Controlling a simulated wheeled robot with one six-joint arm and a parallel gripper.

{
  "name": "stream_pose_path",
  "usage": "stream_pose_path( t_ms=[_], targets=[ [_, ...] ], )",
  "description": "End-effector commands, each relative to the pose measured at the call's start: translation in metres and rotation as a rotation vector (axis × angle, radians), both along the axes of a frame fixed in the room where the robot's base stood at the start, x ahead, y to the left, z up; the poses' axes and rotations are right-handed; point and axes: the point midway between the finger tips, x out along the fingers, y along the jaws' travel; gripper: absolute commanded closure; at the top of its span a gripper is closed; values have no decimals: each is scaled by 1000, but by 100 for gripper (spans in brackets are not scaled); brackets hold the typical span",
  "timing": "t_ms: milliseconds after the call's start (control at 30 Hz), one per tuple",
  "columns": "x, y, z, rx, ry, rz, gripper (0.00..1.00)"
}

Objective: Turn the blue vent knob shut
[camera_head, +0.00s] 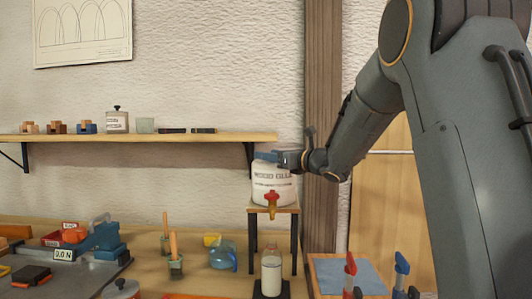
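A white container lettered "WOOD GLUE" (273,184) stands on a small raised stand. A blue piece (265,156), which looks like the vent knob, shows at its top left. My gripper (284,159) comes in from the right at the container's top and overlaps the blue piece's right end. The fingers are small and dark here, so I cannot tell whether they grip the knob or only touch it. The knob's turn position is not clear. A red tap (271,198) sits low on the container's front.
A bottle with pale contents (271,274) stands below the tap on a dark base. A wooden post (322,200) rises behind my arm. A blue jug (223,256) and red and blue-handled clamps (350,268) stand lower.

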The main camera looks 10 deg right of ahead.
Motion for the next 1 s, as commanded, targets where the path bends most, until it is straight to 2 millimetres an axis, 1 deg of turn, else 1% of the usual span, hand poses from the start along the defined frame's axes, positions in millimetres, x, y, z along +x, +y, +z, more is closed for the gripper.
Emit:
stream_pose_path(
  t_ms=[100, 200, 533, 767, 800, 1000],
  targets=[
    [13, 7, 0, -1, 1, 0, 52],
    [19, 10, 1, -1, -1, -1, 52],
    [22, 9, 0, -1, -1, -4, 52],
    [22, 9, 0, -1, 0, -5, 91],
    [22, 9, 0, -1, 0, -5, 93],
    [22, 9, 0, -2, -1, -12, 93]
  ],
)
